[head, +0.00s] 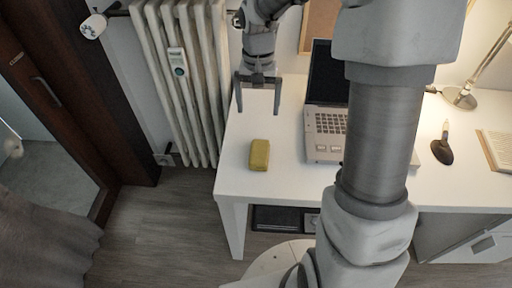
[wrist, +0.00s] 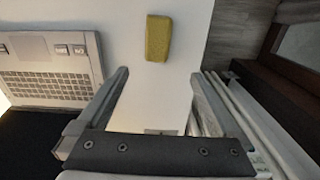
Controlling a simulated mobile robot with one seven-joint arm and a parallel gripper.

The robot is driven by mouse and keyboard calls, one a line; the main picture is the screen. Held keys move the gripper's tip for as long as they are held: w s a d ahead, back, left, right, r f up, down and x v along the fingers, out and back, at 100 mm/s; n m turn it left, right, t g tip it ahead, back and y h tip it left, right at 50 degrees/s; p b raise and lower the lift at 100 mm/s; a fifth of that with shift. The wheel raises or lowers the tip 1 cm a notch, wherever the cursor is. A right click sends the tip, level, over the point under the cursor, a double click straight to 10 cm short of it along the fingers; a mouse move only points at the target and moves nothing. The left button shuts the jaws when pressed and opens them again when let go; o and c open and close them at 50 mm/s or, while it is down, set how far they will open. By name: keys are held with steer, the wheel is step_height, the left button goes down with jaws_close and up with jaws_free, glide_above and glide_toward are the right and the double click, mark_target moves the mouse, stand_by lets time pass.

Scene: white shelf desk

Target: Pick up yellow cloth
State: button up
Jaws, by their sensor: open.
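The yellow cloth (head: 259,155) is a small folded block lying on the white desk near its left end. It also shows in the wrist view (wrist: 158,38), at the top middle, ahead of the fingers. My gripper (head: 258,110) is open and empty. In the head view it is above the desk's left end, behind the cloth and apart from it. In the wrist view the gripper's two fingers (wrist: 158,85) point toward the desk with nothing between them.
An open laptop (head: 330,124) stands right of the cloth. A lamp (head: 462,97), a dark pointed object (head: 442,150) and a book (head: 495,152) are farther right. A white radiator (head: 185,80) stands left of the desk (head: 236,186). The desktop around the cloth is clear.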

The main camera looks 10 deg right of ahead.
steer(key=b, duration=0.3)
glide_above(259, 151)
steer(key=f, duration=1.2)
steer(key=shift+w+a+f, duration=0.1)
steer(key=shift+w, duration=0.2)
steer(key=f, duration=0.1)
steer(key=f+b, duration=0.1)
steer(key=f, duration=0.3)
steer(key=shift+s+f, duration=0.1)
steer(key=shift+s, duration=0.25)
steer(key=c, duration=1.3)
steer(key=shift+o, duration=0.2)
steer(key=shift+r, duration=0.2)
steer(key=r, duration=0.2)
steer(key=r+p, duration=0.1)
steer(key=r, duration=0.1)
steer(key=shift+d+r, duration=0.2)
steer(key=shift+r, duration=0.05)
steer(key=s+d+r+p, duration=0.1)
steer(key=s+d+r, duration=0.1)
steer(key=d, duration=0.3)
steer(key=s+d+r+p, duration=0.1)
steer(key=s+d+r, duration=0.2)
steer(key=d+r, duration=0.1)
steer(key=shift+d, duration=0.75)
steer(key=shift+r, duration=0.1)
